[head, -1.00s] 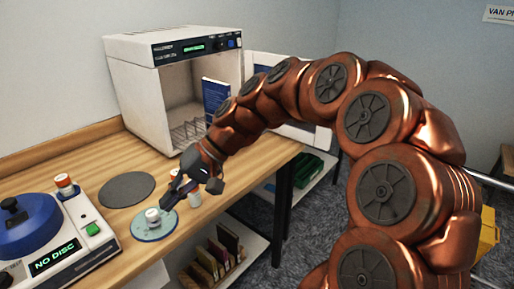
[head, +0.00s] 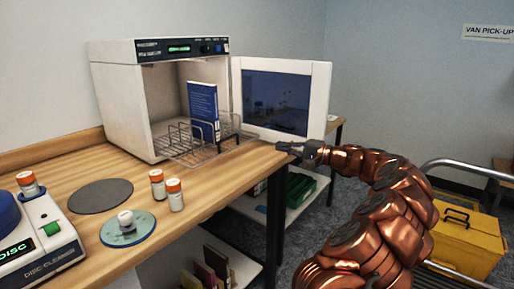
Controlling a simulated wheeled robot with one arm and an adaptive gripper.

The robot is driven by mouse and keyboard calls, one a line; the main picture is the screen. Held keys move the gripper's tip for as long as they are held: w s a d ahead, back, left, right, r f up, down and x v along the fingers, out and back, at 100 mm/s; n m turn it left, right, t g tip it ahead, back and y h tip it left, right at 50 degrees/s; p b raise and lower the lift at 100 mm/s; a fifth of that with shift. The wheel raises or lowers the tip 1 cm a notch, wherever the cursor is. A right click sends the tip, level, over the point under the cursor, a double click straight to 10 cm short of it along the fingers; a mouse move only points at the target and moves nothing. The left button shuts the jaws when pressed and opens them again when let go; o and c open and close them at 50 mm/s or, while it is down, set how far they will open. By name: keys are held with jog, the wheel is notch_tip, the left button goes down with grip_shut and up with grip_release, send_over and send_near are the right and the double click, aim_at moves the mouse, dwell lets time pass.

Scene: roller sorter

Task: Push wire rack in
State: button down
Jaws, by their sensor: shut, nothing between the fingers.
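The wire rack (head: 182,152) sticks out of the front of the open white cabinet (head: 121,110), over the wooden bench. A blue book (head: 203,108) stands upright in the rack, near the cabinet's right wall. The cabinet door (head: 325,100) is swung open to the right and has a dark window. My gripper (head: 282,147) is shut and empty. In the picture it is to the right of the rack's front right corner, below the door, and it looks apart from the rack.
Two orange-capped bottles (head: 157,184) (head: 175,195), a grey round mat (head: 100,195) and a disc (head: 127,230) lie on the bench front. A disc cleaner (head: 45,245) is at left. A yellow box (head: 462,243) stands on a trolley at right.

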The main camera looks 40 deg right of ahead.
jog(key=x, duration=1.3)
jog(key=shift+w+a+b, duration=0.25)
jog(key=shift+w+b, duration=0.1)
jog(key=shift+b, duration=0.05)
jog(key=shift+w, duration=0.1)
